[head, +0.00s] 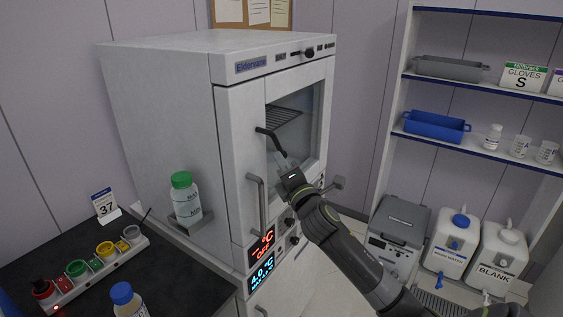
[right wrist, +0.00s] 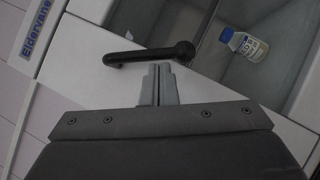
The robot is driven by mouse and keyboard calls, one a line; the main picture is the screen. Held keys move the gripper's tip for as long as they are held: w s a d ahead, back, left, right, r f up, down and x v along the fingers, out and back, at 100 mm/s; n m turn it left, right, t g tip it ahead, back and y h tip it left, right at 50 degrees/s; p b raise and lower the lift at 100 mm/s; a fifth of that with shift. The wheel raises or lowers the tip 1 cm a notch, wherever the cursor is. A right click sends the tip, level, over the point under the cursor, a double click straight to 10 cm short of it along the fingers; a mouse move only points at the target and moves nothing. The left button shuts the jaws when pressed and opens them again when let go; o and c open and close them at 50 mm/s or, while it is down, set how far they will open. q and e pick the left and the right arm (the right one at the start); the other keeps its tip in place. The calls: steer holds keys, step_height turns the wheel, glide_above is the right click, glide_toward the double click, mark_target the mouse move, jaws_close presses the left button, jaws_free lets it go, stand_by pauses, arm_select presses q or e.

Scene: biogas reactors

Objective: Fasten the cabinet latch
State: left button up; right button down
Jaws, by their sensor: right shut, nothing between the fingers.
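The cabinet (head: 160,110) is a pale grey "Eldervane" unit with a windowed door, which looks closed. Its latch (head: 268,132) is a black lever on the front beside the window. In the right wrist view the lever (right wrist: 140,56) lies across the door, with its round pivot end at the right. My right gripper (head: 281,162) is at the lever's lower end. Its fingers (right wrist: 159,72) are together and empty, with their tips just below the lever; I cannot tell whether they touch it. My left gripper is not in view.
A vertical bar handle (head: 262,205) stands on the front below the latch. A green-capped bottle (head: 186,202) sits on a side bracket. Shelves (head: 480,78) and jugs (head: 452,240) stand at the right.

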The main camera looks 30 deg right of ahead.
steer(key=n+y+b, duration=0.1)
steer(key=n+b, duration=0.1)
steer(key=d+n+t+b, duration=0.1)
steer(key=b, duration=0.2)
steer(key=w+d+n+t+y+b, duration=0.1)
steer(key=n+b, duration=0.1)
steer(key=b, duration=0.1)
steer(key=shift+d+f+n+y, duration=0.1)
steer(key=shift+d+n+y, duration=0.1)
steer(key=shift+n+y, duration=0.1)
steer(key=shift+w+d+r+n+y+b, duration=0.2)
steer(key=shift+d+r+n+y+b, duration=0.45)
steer(key=shift+n+y+b, duration=1.45)
steer(key=shift+w+d+r+n+y+b, duration=0.2)
steer(key=shift+d+r+n+y+b, duration=0.6)
steer(key=shift+n+b, duration=2.2)
steer(key=shift+w+d+r+n+y+b, duration=0.25)
steer(key=shift+r+n+y+b, duration=0.45)
steer(key=shift+n+y+b, duration=1.85)
steer(key=shift+r+m+h+b, duration=0.1)
steer(key=shift+m+h+b, duration=0.35)
steer(key=shift+b, duration=0.1)
